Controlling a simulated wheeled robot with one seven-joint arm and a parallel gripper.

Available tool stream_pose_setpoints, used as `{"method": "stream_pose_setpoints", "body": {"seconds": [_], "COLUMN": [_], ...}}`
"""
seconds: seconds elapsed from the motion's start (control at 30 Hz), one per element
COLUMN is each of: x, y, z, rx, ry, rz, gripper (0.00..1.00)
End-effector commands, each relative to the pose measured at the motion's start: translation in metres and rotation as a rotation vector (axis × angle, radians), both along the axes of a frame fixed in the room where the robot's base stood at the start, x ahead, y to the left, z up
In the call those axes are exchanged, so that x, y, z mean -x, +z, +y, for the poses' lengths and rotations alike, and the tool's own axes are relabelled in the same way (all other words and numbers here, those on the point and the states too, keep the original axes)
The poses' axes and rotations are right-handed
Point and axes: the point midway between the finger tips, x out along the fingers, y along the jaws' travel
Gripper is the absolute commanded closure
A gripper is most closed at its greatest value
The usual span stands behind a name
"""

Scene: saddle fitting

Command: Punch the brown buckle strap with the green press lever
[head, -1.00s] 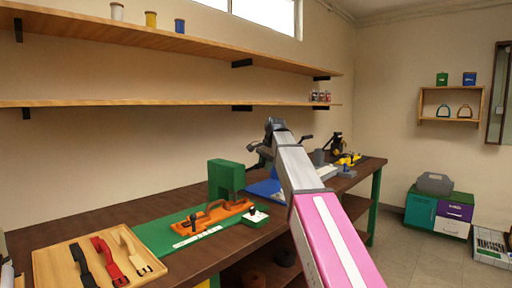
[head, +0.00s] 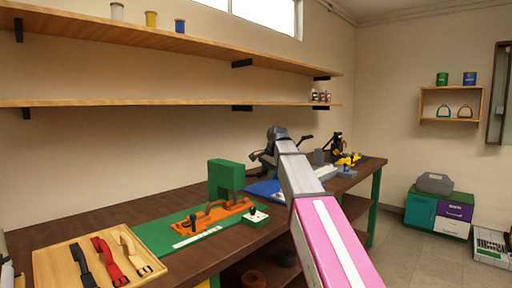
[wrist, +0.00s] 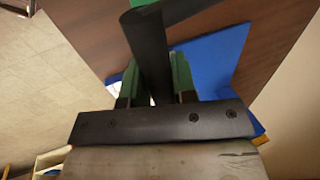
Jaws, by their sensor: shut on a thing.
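The green press (head: 224,178) stands on the green mat of the workbench, behind an orange holder (head: 196,219). The brown buckle strap (head: 213,210) lies along the holder, partly under the press head. My gripper (head: 255,163) is to the right of the press head, largely hidden behind my arm. In the wrist view my gripper (wrist: 155,85) is shut on a dark round bar (wrist: 150,50) that looks like the press lever's grip. A bit of green (wrist: 188,10) shows past the bar's far end. Where the bar joins the press is hidden.
A wooden tray (head: 152,248) at front left holds black, red and tan straps. A blue panel (head: 264,187) lies right of the press, with other bench tools (head: 343,160) farther right. Shelves run above the bench.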

Motion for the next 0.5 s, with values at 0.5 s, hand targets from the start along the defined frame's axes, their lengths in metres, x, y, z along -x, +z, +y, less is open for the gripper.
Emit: {"method": "stream_pose_setpoints", "body": {"seconds": [0.5], "x": [0.007], "y": [-0.023], "z": [-0.006], "rx": [0.006], "ry": [-0.002], "rz": [0.008], "gripper": [0.88]}}
